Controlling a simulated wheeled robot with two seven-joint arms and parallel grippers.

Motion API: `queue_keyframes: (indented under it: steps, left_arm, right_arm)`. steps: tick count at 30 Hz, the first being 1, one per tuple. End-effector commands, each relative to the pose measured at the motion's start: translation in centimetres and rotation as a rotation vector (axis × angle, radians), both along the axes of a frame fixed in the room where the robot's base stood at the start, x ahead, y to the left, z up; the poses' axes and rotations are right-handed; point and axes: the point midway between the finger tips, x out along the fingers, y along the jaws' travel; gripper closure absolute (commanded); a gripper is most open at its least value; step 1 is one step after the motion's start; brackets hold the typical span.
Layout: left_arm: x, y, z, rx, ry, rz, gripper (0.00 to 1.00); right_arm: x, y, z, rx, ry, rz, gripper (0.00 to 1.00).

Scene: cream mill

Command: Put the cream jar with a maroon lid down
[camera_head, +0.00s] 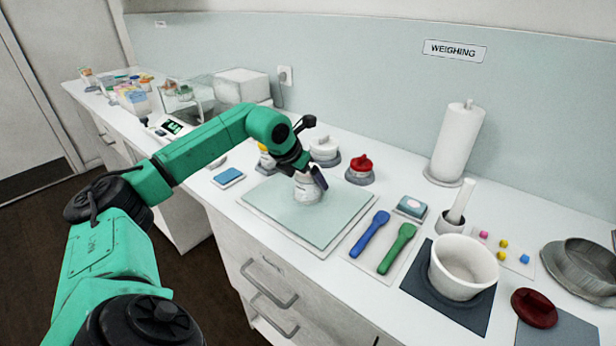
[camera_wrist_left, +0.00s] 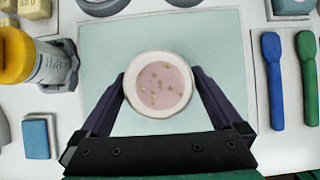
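A white cream jar (camera_head: 307,190) is between the fingers of my left gripper (camera_head: 306,174), over the pale green mat (camera_head: 345,200). In the left wrist view the jar (camera_wrist_left: 160,86) is seen from above, uncovered, with pink, speckled cream inside. Both fingers of the gripper (camera_wrist_left: 160,90) press against its sides. The jar looks upright; I cannot tell whether its base touches the mat. A maroon lid (camera_head: 534,307) lies apart at the front right of the counter. My right gripper is not in view.
The mat around the jar is clear.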

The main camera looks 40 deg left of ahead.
Motion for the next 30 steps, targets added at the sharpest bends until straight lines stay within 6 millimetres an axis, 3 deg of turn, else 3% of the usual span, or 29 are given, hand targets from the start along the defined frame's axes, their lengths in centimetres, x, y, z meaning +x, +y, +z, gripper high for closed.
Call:
queue_keyframes:
  steps: [8, 21, 30]
  left_arm:
    - [-0.2, 0.1, 0.7, 0.002, -0.002, 0.001, 0.00]
    - [-5.9, -0.1, 9.4, 0.003, -0.001, 0.001, 0.00]
    - [-6.5, -0.1, 10.4, 0.001, 0.001, -0.001, 0.00]
  right_arm:
    - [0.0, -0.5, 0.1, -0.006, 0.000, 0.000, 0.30]
    - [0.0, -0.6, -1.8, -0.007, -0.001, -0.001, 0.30]
    - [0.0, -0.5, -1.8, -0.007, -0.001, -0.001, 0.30]
